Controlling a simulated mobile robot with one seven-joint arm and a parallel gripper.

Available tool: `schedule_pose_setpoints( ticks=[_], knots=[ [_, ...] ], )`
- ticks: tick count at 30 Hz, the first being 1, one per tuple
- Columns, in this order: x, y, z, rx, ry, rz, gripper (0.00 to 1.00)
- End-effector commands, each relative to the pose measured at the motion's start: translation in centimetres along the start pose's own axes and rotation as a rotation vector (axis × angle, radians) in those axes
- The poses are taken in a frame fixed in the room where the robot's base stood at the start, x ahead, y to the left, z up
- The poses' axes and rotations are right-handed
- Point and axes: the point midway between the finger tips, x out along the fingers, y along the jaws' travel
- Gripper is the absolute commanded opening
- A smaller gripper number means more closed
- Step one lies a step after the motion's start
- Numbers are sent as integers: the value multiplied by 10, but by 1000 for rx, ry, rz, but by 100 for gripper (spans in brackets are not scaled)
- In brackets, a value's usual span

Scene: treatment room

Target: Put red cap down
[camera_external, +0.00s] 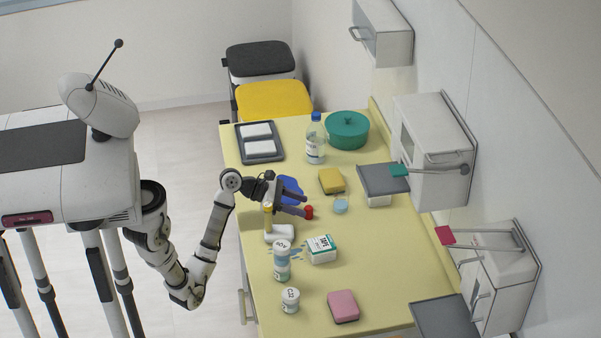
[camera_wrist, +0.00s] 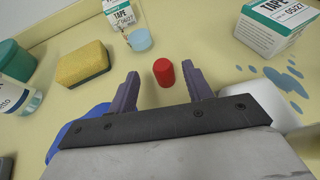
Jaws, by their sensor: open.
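The small red cap (camera_external: 308,212) is on the yellow counter (camera_external: 374,283), just beyond my fingertips. In the wrist view the red cap (camera_wrist: 164,72) stands between the two purple fingers, near their tips, with a gap on both sides. My gripper (camera_external: 306,204) is open and low over the counter; it also shows in the wrist view (camera_wrist: 161,80). Nothing is held between the fingers.
A yellow sponge (camera_external: 331,180), light blue lid (camera_external: 340,206) and tape box (camera_external: 321,249) lie near the gripper. A blue item (camera_external: 290,187) and white item (camera_external: 279,233) flank it. A bottle (camera_external: 315,142) stands behind. The counter's front right has free room.

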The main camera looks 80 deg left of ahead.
Motion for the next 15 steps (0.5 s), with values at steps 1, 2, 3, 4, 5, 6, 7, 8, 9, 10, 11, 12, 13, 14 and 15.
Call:
schedule_pose_setpoints(
  ticks=[1, 2, 3, 4, 5, 6, 7, 8, 9, 10, 11, 12, 13, 14, 15],
  knots=[
    [7, -4, 4, -2, 3, -6, 50],
    [12, -4, 4, -2, 2, -6, 50],
    [18, -5, 4, -2, 3, -4, 50],
    [23, -5, 3, -1, 1, -4, 50],
    [26, -5, 3, -1, 2, -4, 50],
    [30, -4, 3, -1, 1, -3, 50],
    [33, -4, 2, -1, 1, -2, 50],
    [34, -4, 2, -1, 1, -1, 50],
    [36, -4, 2, -1, 1, 0, 50],
    [36, -4, 1, 0, 1, 0, 50],
    [37, -4, 1, 0, 1, 0, 50],
    [37, -4, 1, 0, 1, 0, 50],
    [37, -4, 1, 0, 1, 0, 50],
    [36, -4, 1, 0, 0, 0, 50],
    [36, -4, 1, 0, 0, 0, 50]
  ],
)
